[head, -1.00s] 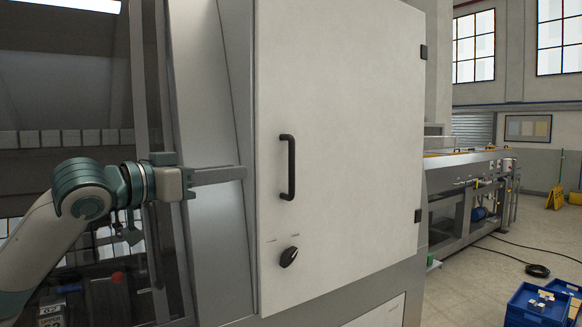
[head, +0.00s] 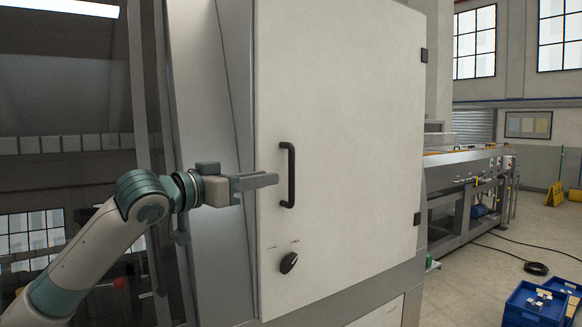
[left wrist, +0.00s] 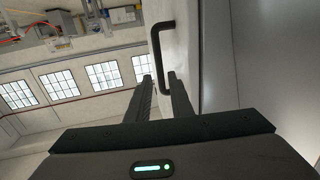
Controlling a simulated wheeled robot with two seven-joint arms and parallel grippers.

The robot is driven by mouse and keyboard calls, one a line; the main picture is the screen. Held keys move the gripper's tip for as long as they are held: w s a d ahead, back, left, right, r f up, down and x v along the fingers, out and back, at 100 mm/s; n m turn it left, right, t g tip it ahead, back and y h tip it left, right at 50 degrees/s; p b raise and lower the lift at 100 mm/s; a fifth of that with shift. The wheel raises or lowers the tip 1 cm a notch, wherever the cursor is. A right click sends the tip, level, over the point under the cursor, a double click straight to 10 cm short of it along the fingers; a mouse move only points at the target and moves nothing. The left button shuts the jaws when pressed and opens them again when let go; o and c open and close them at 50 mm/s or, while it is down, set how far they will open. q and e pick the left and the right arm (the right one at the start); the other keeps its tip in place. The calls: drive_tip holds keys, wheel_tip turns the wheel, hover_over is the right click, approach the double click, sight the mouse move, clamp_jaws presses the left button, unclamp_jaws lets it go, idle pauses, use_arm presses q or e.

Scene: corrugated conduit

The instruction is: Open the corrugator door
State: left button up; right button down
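The corrugator door (head: 350,120) is a large pale panel, closed flush in the machine's front. A black bar handle (head: 291,175) stands upright near its left edge. A black knob (head: 289,263) sits below the handle. My left gripper (head: 276,179) is just left of the handle, pointing right at its lower half. In the left wrist view, my left gripper's two fingers (left wrist: 159,76) are apart and empty, and the handle (left wrist: 157,55) shows ahead, in line with the gap between their tips. My right gripper is not in view.
A dark glazed section of the machine (head: 60,180) is behind my left arm. At right are a long conveyor machine (head: 465,195), blue crates (head: 535,308) and a cable (head: 537,268) on open floor.

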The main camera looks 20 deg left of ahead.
sight(289, 174)
use_arm(q)
drive_tip(key=p+x, duration=0.3)
drive_tip(key=x, duration=0.5)
drive_tip(key=shift+w+r, duration=0.1)
drive_tip(key=shift+w, duration=0.05)
drive_tip(key=shift+w+d+p, duration=0.3)
drive_tip(key=shift+w, duration=0.15)
drive_tip(key=shift+c, duration=0.3)
clamp_jaws()
